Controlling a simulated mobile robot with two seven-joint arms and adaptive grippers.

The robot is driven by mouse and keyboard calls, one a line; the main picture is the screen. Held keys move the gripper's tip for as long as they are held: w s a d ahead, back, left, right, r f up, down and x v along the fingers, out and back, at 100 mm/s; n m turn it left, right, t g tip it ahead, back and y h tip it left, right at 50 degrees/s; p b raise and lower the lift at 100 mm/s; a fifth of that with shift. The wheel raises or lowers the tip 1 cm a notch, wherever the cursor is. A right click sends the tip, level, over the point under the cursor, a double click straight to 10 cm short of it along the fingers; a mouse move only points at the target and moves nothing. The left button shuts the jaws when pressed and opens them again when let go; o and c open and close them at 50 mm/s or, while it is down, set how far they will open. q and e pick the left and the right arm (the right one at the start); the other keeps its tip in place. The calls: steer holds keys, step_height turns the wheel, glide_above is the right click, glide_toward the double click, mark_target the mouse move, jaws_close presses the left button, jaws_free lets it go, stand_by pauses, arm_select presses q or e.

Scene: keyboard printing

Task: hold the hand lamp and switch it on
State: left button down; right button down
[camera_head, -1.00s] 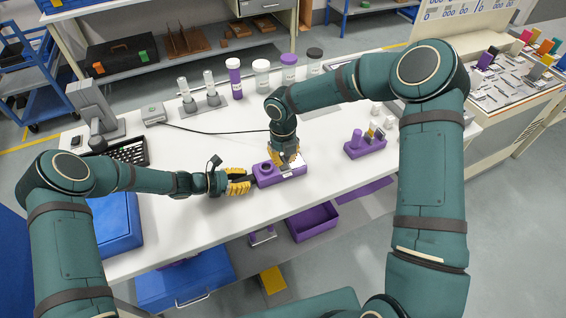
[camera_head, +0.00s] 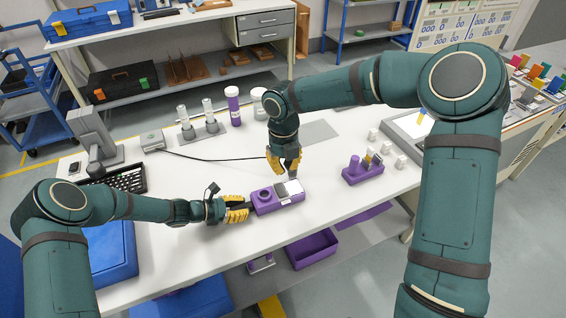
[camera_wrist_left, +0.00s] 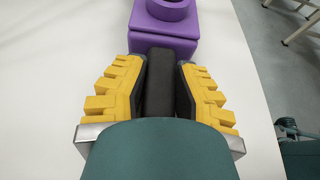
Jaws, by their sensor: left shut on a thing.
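The hand lamp appears to be the purple block (camera_head: 278,201) with a raised round ring, a pale panel on its right part and a black handle. It lies near the front edge of the white table. In the left wrist view, my left gripper (camera_wrist_left: 158,85) is shut around the black handle (camera_wrist_left: 158,88), with the purple body (camera_wrist_left: 165,45) just beyond. My left gripper also shows in the head view (camera_head: 245,210). My right gripper (camera_head: 284,170) points down just behind the lamp's panel; contact is unclear. Its finger opening is hard to see. I cannot tell whether the lamp is lit.
A purple holder (camera_head: 362,175) with small items stands to the right. Several jars and tubes, including a purple jar (camera_head: 233,108), stand at the back. A dark cable (camera_head: 215,158) crosses the table.

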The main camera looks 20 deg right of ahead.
arm_select(q)
steer(key=c, duration=0.8)
jaws_free()
steer(key=shift+f, duration=0.1)
